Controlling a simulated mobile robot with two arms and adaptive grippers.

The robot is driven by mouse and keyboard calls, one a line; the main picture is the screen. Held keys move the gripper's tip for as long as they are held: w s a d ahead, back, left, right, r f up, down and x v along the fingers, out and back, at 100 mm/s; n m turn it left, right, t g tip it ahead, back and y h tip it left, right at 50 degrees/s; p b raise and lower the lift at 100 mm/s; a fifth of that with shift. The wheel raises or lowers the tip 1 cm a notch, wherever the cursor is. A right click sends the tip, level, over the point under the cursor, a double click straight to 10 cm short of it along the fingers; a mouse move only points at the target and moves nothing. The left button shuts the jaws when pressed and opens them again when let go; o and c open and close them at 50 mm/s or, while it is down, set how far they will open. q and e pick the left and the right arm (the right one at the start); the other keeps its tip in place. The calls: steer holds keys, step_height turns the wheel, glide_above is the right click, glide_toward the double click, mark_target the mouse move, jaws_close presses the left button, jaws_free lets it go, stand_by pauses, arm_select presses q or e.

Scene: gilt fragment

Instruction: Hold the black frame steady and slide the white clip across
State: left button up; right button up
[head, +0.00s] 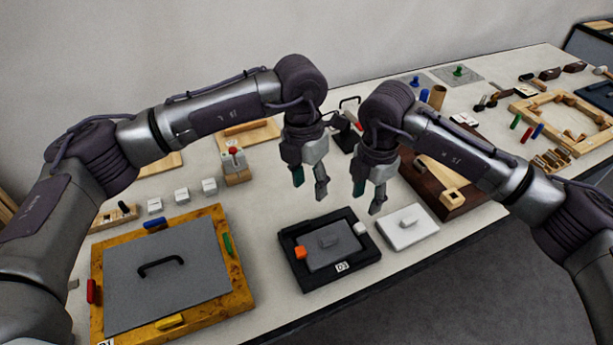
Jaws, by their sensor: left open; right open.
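The white clip (360,229) sits at the right side of this frame. An orange clip (300,252) sits at its left side. My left gripper (310,182) is open and empty, above and behind the frame's back edge. My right gripper (368,194) is open and empty, above and behind the white clip. Neither gripper appears to touch the frame or a clip.
A yellow wooden frame (240,287) with a grey panel and coloured clips lies to the left. A white plate (408,236) with a handle lies close on the right. A dark brown board (455,207) lies behind that. The table's front edge is just before the black frame.

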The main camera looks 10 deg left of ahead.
mark_target(306, 221)
arm_select(q)
steer(key=shift+t+y, duration=0.3)
steer(key=shift+y, duration=0.2)
steer(key=f, duration=1.3)
steer(key=shift+w+a+f, duration=0.25)
steer(key=shift+a, duration=0.1)
jaws_close()
